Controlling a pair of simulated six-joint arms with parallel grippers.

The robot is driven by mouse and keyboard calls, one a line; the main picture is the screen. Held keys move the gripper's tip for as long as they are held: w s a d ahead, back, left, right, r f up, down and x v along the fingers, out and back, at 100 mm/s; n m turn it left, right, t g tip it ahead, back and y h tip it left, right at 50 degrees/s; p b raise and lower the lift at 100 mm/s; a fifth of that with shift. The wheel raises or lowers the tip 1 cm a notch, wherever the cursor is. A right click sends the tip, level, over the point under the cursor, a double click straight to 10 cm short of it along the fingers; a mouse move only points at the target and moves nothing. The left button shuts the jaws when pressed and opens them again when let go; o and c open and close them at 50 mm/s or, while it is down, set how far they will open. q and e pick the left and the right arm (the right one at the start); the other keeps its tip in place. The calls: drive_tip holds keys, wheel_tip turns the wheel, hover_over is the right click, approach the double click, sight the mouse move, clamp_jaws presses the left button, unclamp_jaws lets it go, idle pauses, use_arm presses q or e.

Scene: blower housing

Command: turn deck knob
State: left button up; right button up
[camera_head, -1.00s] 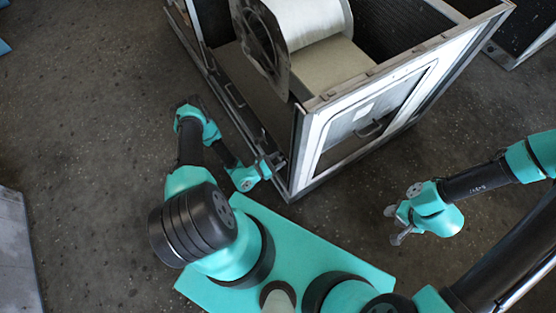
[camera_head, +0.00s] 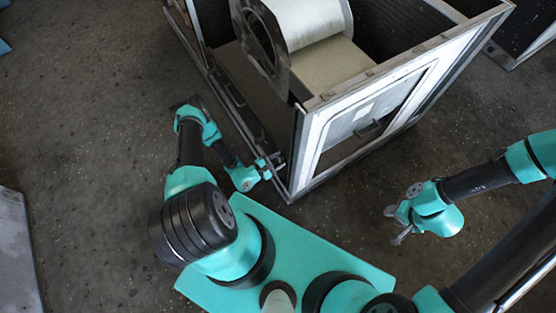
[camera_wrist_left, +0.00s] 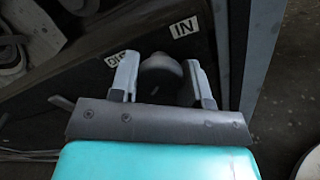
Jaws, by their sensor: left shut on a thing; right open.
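The deck knob (camera_wrist_left: 162,70) is a dark rounded knob in the left wrist view, on a dark panel with a white "IN" label (camera_wrist_left: 184,27) and a second white label, partly hidden, to its left. My left gripper (camera_wrist_left: 160,78) is shut on the knob, one grey finger on each side. In the head view my left gripper (camera_head: 266,168) is at the lower left side of the blower housing (camera_head: 365,85), near its front corner; the knob cannot be made out there. My right gripper (camera_head: 394,225) is open and empty, in front of the housing and apart from it.
Inside the housing is a pale drum (camera_head: 308,22) with a dark side plate. The housing's front has a framed panel with a handle (camera_head: 372,128). A grey block (camera_head: 15,250) stands at the left edge. The speckled floor (camera_head: 90,120) on the left is clear.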

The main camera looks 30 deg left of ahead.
use_arm(q)
drive_tip(key=m, duration=0.4)
drive_tip(key=shift+m, duration=0.3)
drive_tip(key=m, duration=0.3)
drive_tip(key=shift+m, duration=0.4)
drive_tip(key=m, duration=0.3)
drive_tip(key=shift+m, duration=2.3)
drive_tip(key=o, duration=0.9)
drive_tip(key=shift+o, duration=0.2)
